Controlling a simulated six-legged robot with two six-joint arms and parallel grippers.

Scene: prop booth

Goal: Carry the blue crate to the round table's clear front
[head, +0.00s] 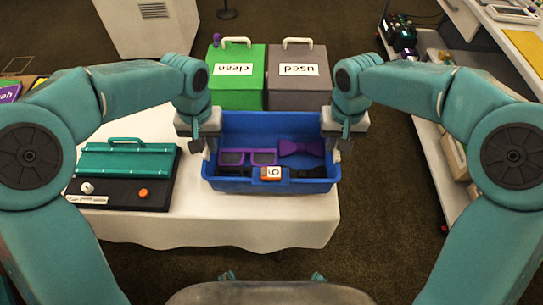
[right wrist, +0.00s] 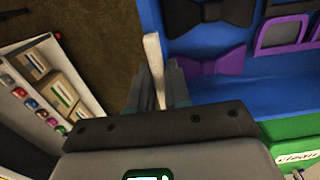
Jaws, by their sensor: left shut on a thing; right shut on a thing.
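The blue crate (head: 225,186) is over the right end of a white-clothed table (head: 185,222); I cannot tell if it touches the cloth. My left gripper (head: 206,142) is shut on its left wall and my right gripper (head: 337,142) on its right wall. The right wrist view shows the right gripper (right wrist: 160,90) beside the crate wall (right wrist: 151,18). I see no table that is clearly round.
A green "clean" bin (head: 235,88) and a grey "used" bin (head: 298,88) stand behind the crate. A black case with a teal lid (head: 125,160) is left of it on the cloth. White shelving (head: 440,170) stands at the right, with open floor (head: 385,220) between.

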